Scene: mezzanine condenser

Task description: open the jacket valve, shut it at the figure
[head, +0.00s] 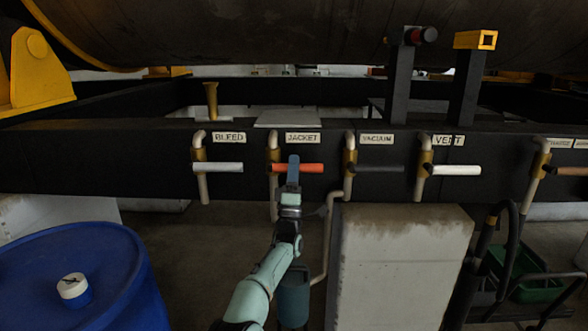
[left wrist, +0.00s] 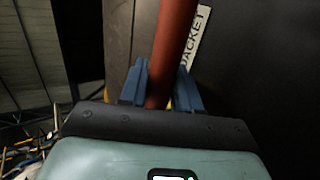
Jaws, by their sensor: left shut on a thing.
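The jacket valve's orange-red lever (head: 312,168) lies level, pointing right from its brass valve body (head: 273,156), under the JACKET label (head: 303,138). My left gripper (head: 293,163) is shut on this lever about midway along it. In the left wrist view the lever (left wrist: 172,50) runs between the two blue fingers (left wrist: 160,85), with part of the JACKET label (left wrist: 195,38) behind. A small red-tipped black fixture (head: 424,35) stands on a post above; no figure can be read on it. My right gripper is not in view.
The bleed lever (head: 218,167) is white, the vacuum lever (head: 378,168) black, the vent lever (head: 455,170) white; all lie level. A blue drum (head: 95,270) stands lower left. A stained pale block (head: 395,265) stands below the beam. A green crate (head: 520,275) is at lower right.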

